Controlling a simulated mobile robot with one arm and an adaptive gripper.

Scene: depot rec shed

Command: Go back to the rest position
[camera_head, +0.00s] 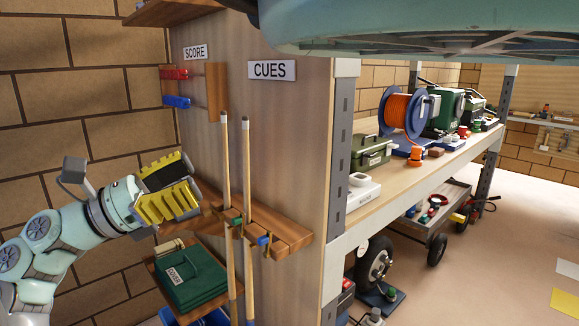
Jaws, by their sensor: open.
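My gripper (168,190) is at the left, at the end of my pale green arm. Its yellow-padded fingers are open with nothing between them. It is in front of the brick wall and left of the wooden cue rack (285,236). Two cues stand upright in the rack, a left cue (225,165) and a right cue (246,165). The gripper appears apart from both cues in the picture. My arm's base is out of view.
A wooden panel carries a CUES sign (272,69) and a SCORE sign (195,52). A workbench (400,200) with an orange cable reel (403,112) stands at the right. The floor (500,260) at the right is mostly clear.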

